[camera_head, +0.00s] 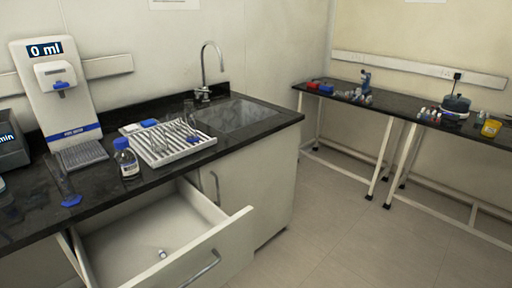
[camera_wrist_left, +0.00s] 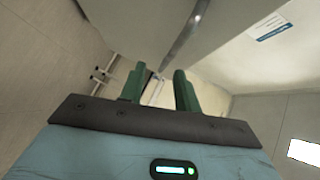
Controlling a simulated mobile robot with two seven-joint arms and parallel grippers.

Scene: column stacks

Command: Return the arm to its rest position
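My left gripper (camera_wrist_left: 159,72) shows in the left wrist view, with its two green fingers apart. Nothing sits between the fingers. Beyond them are pale walls and slanted surfaces, with a posted sheet (camera_wrist_left: 272,27) at the upper right. No arm or gripper of mine shows in the head view, so my right gripper is out of sight.
A drawer (camera_head: 150,232) stands open below the black counter (camera_head: 100,203), with a small item (camera_head: 162,254) inside. A blue-capped bottle (camera_head: 127,163), a white rack (camera_head: 152,154) and a dispenser (camera_head: 62,100) stand on the counter. The floor (camera_head: 350,235) at right is clear.

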